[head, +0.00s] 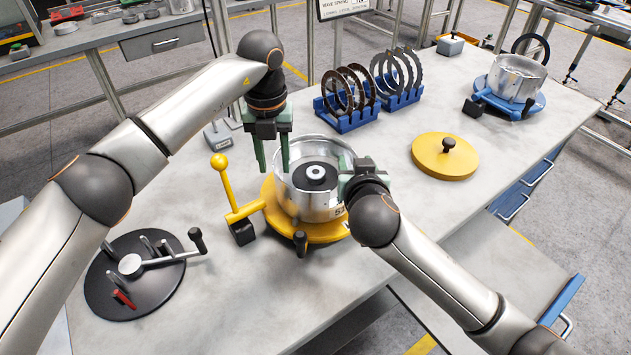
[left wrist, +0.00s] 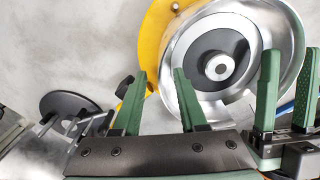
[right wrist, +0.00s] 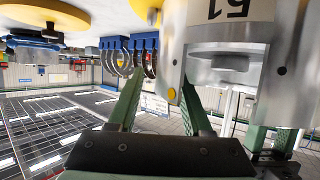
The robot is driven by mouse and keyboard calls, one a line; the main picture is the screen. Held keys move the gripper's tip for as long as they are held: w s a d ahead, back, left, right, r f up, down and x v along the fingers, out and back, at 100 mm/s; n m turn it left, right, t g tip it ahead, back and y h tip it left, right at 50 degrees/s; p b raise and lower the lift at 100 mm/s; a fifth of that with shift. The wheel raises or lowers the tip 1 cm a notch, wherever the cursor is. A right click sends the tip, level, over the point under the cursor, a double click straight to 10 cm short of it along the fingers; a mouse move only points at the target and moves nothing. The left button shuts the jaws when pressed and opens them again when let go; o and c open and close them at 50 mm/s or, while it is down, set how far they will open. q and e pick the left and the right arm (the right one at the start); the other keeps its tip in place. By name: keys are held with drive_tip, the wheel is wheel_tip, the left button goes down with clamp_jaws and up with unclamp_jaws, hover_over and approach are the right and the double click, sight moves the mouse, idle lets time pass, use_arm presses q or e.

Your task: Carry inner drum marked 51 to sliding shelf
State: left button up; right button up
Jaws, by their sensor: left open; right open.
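The silver drum marked 51 (head: 309,206) stands upright on a round yellow base (head: 269,222), with a black ring hub inside. It also shows in the left wrist view (left wrist: 274,35), and its upside-down number shows in the right wrist view (right wrist: 230,62). My left gripper (head: 273,168) is open, pointing down at the drum's left-rear rim; I cannot tell whether it touches. My right gripper (head: 347,178) is open at the drum's right side, its fingers partly hidden in the head view.
A yellow lever (head: 226,190) stands left of the drum. A black disc with pegs (head: 125,295) lies front left. Blue racks of rings (head: 347,120), a yellow lid (head: 446,160) and another drum on a blue base (head: 516,78) stand behind and right.

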use_arm(q)
drive_tip(key=shift+f, duration=0.1)
drive_tip(key=shift+c, duration=0.2)
use_arm(e)
drive_tip(key=shift+w, duration=0.1)
drive_tip(key=shift+c, duration=0.2)
use_arm(q)
drive_tip(key=c, duration=0.6)
use_arm(e)
drive_tip(key=c, duration=0.6)
use_arm(q)
clamp_jaws()
use_arm(e)
clamp_jaws()
drive_tip(key=shift+f, duration=0.1)
use_arm(q)
drive_tip(key=shift+a, duration=0.2)
use_arm(e)
drive_tip(key=shift+d+f, duration=0.1)
drive_tip(key=shift+d, duration=0.05)
use_arm(q)
drive_tip(key=shift+w+r, duration=0.15)
drive_tip(key=shift+r, duration=0.1)
use_arm(e)
drive_tip(key=shift+r, duration=0.25)
